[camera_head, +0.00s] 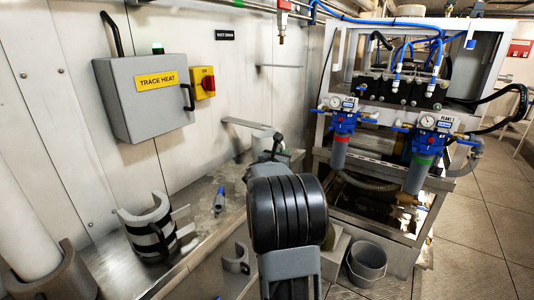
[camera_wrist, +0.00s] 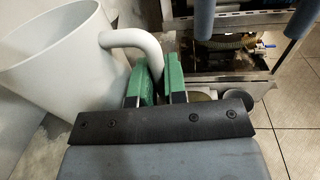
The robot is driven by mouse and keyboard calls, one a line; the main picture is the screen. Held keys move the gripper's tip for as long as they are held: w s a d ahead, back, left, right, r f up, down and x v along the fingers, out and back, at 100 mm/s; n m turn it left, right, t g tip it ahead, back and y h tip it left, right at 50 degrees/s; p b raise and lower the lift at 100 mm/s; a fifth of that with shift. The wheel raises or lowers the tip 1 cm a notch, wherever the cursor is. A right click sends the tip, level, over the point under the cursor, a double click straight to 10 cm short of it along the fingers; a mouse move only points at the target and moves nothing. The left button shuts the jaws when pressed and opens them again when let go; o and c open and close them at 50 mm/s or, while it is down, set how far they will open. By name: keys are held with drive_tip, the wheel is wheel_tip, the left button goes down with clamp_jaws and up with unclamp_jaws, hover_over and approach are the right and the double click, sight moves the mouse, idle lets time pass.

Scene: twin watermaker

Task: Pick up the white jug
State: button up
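The white jug (camera_wrist: 55,65) fills the upper left of the wrist view, its wide open rim toward the top. Its curved handle (camera_wrist: 135,39) bends right and down to the green fingers of my gripper (camera_wrist: 160,82). The handle's lower part goes between the two fingers, which stand a small gap apart. I cannot tell whether they press on it. In the head view my gripper (camera_head: 277,146) is at the middle, beside the pale jug (camera_head: 262,141), which is mostly hidden behind my arm. I cannot tell whether the jug touches the ledge.
A metal ledge (camera_head: 200,218) runs along the left wall under a grey TRACE HEAT box (camera_head: 150,95). A curved grey holder (camera_head: 150,232) stands on it. At right is a framed machine with a blue-topped filter (camera_head: 423,150). A grey bucket (camera_head: 366,263) stands before it. Tiled floor at right is clear.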

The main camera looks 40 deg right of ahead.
clamp_jaws()
drive_tip(key=shift+r, duration=0.15)
